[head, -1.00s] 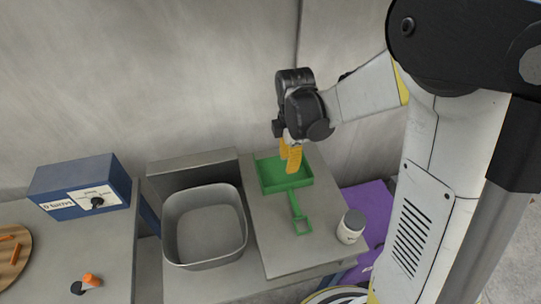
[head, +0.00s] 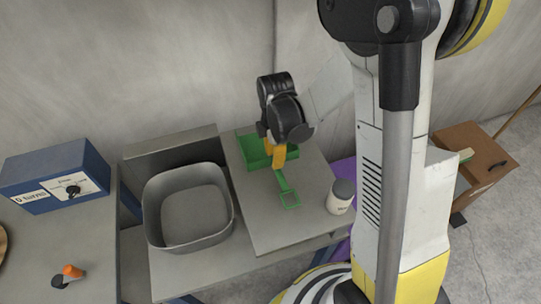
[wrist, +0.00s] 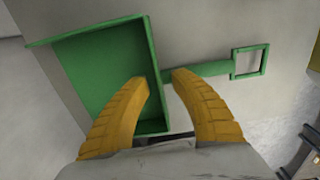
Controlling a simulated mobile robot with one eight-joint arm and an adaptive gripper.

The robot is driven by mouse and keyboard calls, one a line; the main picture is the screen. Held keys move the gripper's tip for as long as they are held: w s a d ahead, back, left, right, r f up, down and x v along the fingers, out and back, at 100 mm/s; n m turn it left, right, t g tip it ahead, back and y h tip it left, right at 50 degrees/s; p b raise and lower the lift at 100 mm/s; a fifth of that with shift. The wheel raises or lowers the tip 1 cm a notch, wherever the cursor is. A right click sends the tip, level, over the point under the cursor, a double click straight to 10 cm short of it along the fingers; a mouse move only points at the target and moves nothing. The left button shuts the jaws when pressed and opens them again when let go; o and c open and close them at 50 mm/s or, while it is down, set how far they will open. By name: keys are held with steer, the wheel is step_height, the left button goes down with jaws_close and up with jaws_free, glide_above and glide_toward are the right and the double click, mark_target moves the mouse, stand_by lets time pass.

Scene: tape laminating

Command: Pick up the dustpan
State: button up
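The green dustpan (head: 255,151) lies on the grey table, its handle (head: 287,190) pointing toward the front. My gripper (head: 275,155) is above the dustpan where the pan meets the handle, its yellow fingers pointing down. In the wrist view the two fingers of my gripper (wrist: 158,85) are apart, with a gap between them. The left finger overlaps the pan (wrist: 105,70) near its edge wall, and the right finger is over the start of the handle (wrist: 215,68). Whether the fingers touch the dustpan is unclear.
A grey bin (head: 187,207) stands left of the dustpan. A white jar with a dark lid (head: 341,197) stands right of the handle. A blue box with a knob (head: 57,177) and an orange-and-black object (head: 70,275) are on the left table. A brown box (head: 470,158) is at the right.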

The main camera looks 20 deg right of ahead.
steer(key=shift+f, duration=0.1)
steer(key=shift+c, duration=0.4)
jaws_close()
